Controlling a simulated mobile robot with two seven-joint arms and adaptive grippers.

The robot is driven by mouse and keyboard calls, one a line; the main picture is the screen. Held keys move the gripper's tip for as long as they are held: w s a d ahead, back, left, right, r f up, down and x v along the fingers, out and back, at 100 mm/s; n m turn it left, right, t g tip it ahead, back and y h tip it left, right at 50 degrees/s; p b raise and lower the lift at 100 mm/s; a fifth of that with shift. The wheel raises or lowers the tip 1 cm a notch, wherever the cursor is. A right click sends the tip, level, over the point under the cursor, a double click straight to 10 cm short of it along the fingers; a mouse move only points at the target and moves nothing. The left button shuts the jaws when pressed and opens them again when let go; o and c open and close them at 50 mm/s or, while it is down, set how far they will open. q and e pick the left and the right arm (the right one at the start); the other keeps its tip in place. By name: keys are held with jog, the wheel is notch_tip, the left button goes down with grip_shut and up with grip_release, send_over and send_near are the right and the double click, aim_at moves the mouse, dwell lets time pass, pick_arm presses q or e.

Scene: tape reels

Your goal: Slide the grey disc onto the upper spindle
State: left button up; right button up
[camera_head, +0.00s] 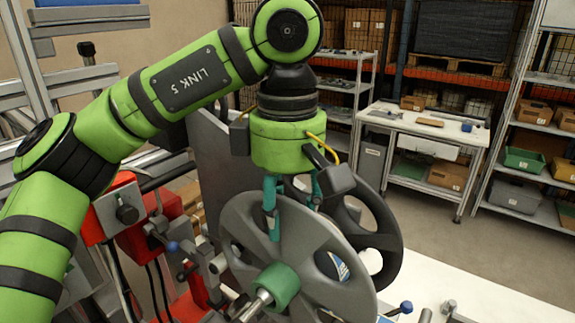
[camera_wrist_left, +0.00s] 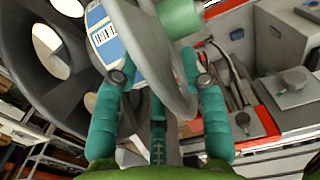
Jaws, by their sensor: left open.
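The grey disc (camera_head: 325,240) is a large spoked reel with a green hub (camera_head: 280,284), standing upright below my left gripper (camera_head: 292,205). A metal shaft (camera_head: 258,304) shows at the front of the hub; how far the disc sits along it is unclear. My left gripper is open, its teal fingers on either side of the disc's rim. In the left wrist view the disc (camera_wrist_left: 168,65) appears nearly edge-on between the fingers. Contact is hard to tell. The upper spindle cannot be told apart with certainty. My right gripper is out of view.
A darker spoked reel (camera_head: 388,240) stands close behind the disc. Red and grey machine parts (camera_head: 150,235) with levers lie to the left. A white surface (camera_head: 460,290) is at lower right. A workbench (camera_head: 425,125) and shelves stand farther back.

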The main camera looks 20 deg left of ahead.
pick_arm(q)
notch_tip(320, 180, up, 8)
jog(key=shift+r, duration=0.25)
dwell(0.4)
